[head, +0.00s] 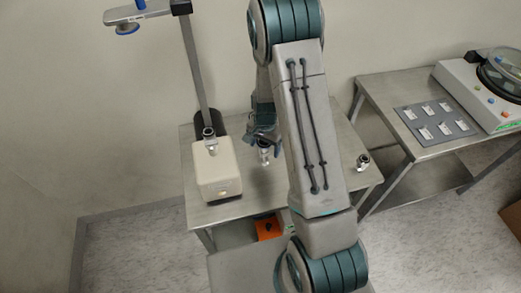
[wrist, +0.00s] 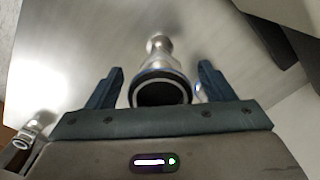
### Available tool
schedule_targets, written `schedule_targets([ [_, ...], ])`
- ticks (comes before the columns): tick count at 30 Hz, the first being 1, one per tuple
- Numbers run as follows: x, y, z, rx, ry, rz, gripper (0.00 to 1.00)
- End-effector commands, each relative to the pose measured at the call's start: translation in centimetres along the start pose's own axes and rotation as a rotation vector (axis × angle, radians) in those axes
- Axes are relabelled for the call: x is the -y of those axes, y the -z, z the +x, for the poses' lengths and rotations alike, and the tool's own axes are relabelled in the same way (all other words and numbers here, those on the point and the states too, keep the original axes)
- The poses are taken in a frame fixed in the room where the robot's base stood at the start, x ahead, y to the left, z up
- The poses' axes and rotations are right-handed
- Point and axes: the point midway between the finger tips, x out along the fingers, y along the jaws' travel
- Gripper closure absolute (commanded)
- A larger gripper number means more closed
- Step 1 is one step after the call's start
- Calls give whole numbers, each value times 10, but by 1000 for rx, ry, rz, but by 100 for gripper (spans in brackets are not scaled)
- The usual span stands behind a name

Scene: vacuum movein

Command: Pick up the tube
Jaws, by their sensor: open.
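The tube, a shiny metal piece with a dark round open end, stands between the fingers of my gripper (wrist: 160,88) in the wrist view; its rim (wrist: 162,75) faces the camera and a narrower silver part (wrist: 158,43) shows beyond. In the head view the tube (head: 264,157) is on the metal table, just under my gripper (head: 262,137). The fingers are open, one on each side of it. A gap shows at the left finger; contact at the right finger is hard to tell.
A white box (head: 217,180) with a metal fitting and a tall stand (head: 195,70) is close at left. Another small metal fitting (head: 362,161) sits at the table's (head: 250,197) right end. A second table (head: 395,95) at right holds a grey panel (head: 435,122) and a machine (head: 480,90).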

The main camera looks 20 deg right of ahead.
Motion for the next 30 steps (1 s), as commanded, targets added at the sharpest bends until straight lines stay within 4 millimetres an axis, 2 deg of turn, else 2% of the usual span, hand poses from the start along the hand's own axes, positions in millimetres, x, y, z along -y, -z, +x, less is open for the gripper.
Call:
schedule_targets([
  [6, 0, 0, 20, 1, 0, 0, 24],
  [14, 0, 0, 22, -1, 1, 0, 24],
  [15, 0, 0, 22, -1, 1, 1, 30],
  [20, 0, 0, 22, -1, 1, 1, 75],
  [30, 0, 1, 20, -1, 1, 1, 76],
])
